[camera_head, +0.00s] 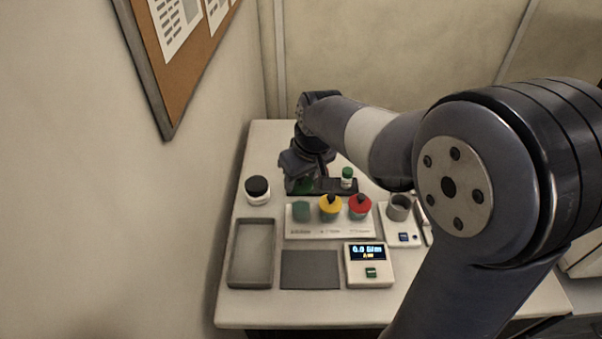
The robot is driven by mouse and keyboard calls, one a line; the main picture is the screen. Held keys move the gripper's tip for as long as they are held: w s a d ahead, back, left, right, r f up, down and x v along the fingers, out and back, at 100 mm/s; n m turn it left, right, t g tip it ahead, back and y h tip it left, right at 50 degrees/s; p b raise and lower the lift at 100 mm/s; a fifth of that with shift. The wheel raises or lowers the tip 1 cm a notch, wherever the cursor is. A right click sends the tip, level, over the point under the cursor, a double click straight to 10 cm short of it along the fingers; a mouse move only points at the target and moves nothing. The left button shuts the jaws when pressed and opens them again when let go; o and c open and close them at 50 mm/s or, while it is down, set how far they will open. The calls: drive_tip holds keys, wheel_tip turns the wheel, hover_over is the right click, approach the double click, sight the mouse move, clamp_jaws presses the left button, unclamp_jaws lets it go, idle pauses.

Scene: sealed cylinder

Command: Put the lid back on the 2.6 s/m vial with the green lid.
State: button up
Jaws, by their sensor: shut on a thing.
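My gripper (303,186) points down at the back left of the bench, over the left end of a dark rack (330,187). It is shut on a small green thing, mostly hidden by the jaws; I cannot tell whether this is a lid alone or a lidded vial. A small vial with a green lid and a white label (347,177) stands upright on the rack, right of my gripper. A green round piece (301,211) sits at the left of a white labelled holder (318,231), in front of my gripper. The vial labels are too small to read.
A dark-lidded jar (257,190), an empty grey tray (235,255), a grey mat (311,270), a display meter (371,280) and a grey cup (399,207) stand around.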

drive_tip(key=shift+f+b, duration=2.45)
drive_tip(key=shift+f, duration=0.75)
drive_tip(key=shift+f, duration=0.1)
drive_tip(key=o, duration=1.5)
drive_tip(key=shift+r+p, duration=2.8)
drive_tip(key=shift+r, duration=0.75)
drive_tip(key=shift+c, duration=0.2)
